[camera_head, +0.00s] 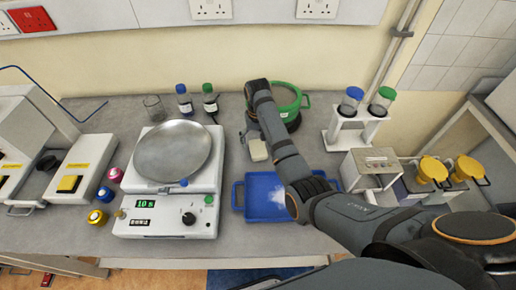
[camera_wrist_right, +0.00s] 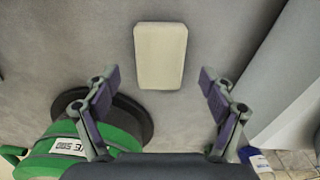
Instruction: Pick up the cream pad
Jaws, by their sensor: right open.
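The cream pad (camera_head: 258,151) lies flat on the grey worktop, behind the blue tray. In the right wrist view the pad (camera_wrist_right: 160,55) is a pale rounded rectangle, in full sight. My right gripper (camera_head: 251,130) is over the worktop close to the pad, its fingers partly hidden by the arm in the head view. In the wrist view the right gripper (camera_wrist_right: 160,78) is open and empty, with its fingers apart and the pad beyond the fingertips, centred between them. My left gripper is not in view.
A green round device (camera_head: 303,101) stands close to the gripper and shows in the wrist view (camera_wrist_right: 100,155). A white rack (camera_head: 345,138) with capped vials stands to the right.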

